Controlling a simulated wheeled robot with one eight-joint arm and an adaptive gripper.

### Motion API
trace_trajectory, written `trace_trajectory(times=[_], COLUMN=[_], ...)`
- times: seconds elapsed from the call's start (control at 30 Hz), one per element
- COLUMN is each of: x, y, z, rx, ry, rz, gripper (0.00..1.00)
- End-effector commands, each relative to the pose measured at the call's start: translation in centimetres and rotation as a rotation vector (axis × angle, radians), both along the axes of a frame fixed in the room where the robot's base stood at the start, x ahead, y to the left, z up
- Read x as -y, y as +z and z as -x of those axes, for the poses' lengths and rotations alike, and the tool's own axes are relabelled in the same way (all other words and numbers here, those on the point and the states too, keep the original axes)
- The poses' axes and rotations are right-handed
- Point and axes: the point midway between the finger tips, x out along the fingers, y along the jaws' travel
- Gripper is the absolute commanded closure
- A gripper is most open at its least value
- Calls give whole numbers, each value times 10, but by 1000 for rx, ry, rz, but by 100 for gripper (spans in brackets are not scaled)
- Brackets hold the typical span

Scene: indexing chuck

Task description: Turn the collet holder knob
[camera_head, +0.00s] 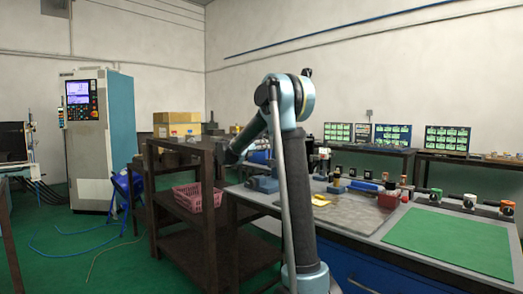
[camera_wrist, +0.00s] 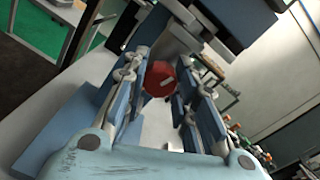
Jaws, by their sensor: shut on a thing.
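In the wrist view, the red round collet holder knob (camera_wrist: 159,79) with a pale mark on its face shows between the two fingers of my gripper (camera_wrist: 163,72). My gripper is shut on the knob, with one finger on each side. The grey and blue body of the holder (camera_wrist: 215,20) rises above and behind the knob. In the head view, my arm reaches down and left toward the bench's left end, where a blue device (camera_head: 262,184) stands. The knob and the fingertips cannot be made out there.
A dark shelf rack (camera_head: 188,214) with a pink basket (camera_head: 188,197) stands left of the bench. The bench top holds a green mat (camera_head: 450,240), a grey plate (camera_head: 352,214) and several small knobbed devices at the back. A machine cabinet (camera_head: 98,140) stands at the far left.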

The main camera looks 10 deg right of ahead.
Motion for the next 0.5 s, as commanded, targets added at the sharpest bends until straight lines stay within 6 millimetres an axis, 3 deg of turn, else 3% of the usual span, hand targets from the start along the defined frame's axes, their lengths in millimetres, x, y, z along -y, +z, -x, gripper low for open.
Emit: trace_trajectory(times=[0.47, 0.5], x=[1, 1], y=[-1, -1], z=[0, 0], rx=[-10, -10], ry=[-2, -2], rz=[4, 4], gripper=[98, 67])
